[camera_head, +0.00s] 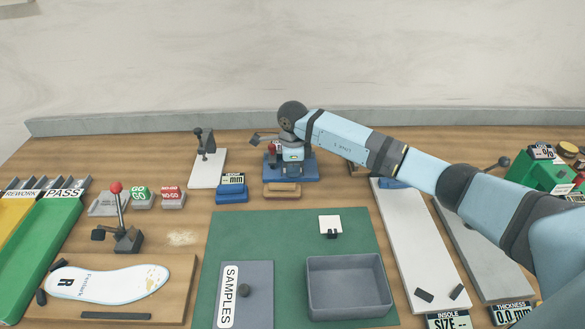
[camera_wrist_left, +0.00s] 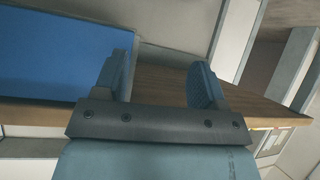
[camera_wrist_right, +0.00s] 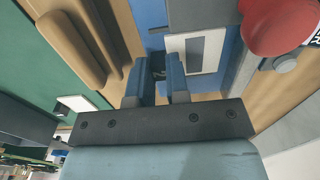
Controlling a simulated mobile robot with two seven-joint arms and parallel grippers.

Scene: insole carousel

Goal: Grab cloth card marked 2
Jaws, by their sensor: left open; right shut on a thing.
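My right gripper (camera_head: 291,150) points down over a blue-based fixture (camera_head: 305,173) at the back middle. In the right wrist view, its fingers (camera_wrist_right: 158,78) are shut on a small dark tab (camera_wrist_right: 158,63). A white card with a grey square (camera_wrist_right: 195,50) lies just beyond the fingers; I cannot tell whether the tab belongs to it. No number 2 is readable. Another small white card (camera_head: 330,223) with a dark tab lies on the green mat (camera_head: 280,235). My left gripper (camera_wrist_left: 160,78) is open and empty; it is outside the head view.
A red knob (camera_wrist_right: 274,25) stands close to the right fingers. A grey bin (camera_head: 347,302) and a samples box (camera_head: 258,280) stand on the mat. An insole (camera_head: 110,283) lies at the front left.

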